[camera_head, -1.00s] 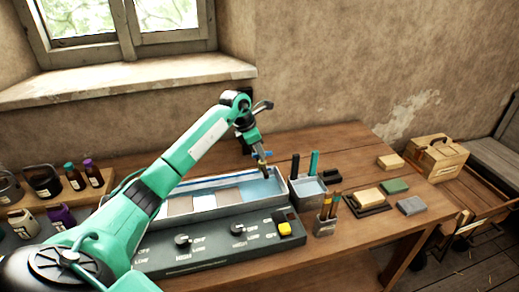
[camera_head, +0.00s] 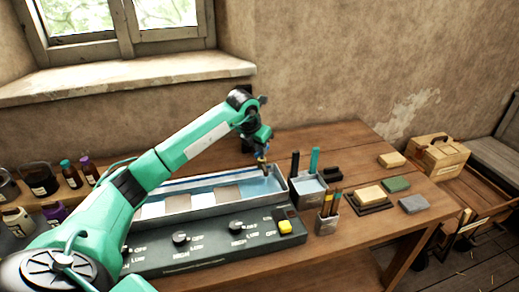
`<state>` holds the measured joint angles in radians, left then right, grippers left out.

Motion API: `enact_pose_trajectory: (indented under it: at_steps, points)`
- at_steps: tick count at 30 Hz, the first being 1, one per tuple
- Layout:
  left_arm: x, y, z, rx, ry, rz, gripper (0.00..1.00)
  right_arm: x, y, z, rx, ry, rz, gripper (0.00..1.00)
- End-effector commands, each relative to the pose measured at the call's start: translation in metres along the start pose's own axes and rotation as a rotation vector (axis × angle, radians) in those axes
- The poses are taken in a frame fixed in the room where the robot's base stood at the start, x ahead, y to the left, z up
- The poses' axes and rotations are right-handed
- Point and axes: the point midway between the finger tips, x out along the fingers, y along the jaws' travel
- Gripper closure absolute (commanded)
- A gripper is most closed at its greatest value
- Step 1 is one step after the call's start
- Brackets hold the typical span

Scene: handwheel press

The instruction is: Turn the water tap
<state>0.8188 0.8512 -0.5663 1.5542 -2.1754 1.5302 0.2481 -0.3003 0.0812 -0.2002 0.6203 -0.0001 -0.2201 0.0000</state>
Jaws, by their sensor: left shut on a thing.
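The water tap (camera_head: 262,158) shows as a small brass and blue piece above the right end of the long grey trough (camera_head: 222,208). My left gripper (camera_head: 262,151) reaches down to it from above and is shut on it. The dark wrist and fingers hide most of the tap, so its handle's exact angle cannot be told. Pale blue water (camera_head: 258,187) lies in the right part of the trough. My right gripper is not in view.
A dark control panel (camera_head: 210,243) with knobs and a yellow button (camera_head: 285,226) stands in front of the trough. Bottles stand at left.

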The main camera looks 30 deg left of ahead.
Motion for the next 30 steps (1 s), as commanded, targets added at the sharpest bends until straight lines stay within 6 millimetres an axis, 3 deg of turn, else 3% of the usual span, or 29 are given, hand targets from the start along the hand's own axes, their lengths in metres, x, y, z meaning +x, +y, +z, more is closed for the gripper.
enact_pose_trajectory:
  at_steps: [13, 30]
  points:
    - [0.000, -0.002, 0.001, -0.238, -0.003, 0.099, 1.00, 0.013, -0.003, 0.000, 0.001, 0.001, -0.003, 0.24]
    - [-0.001, -0.002, 0.002, -0.284, -0.003, 0.118, 1.00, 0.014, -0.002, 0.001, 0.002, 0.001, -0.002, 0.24]
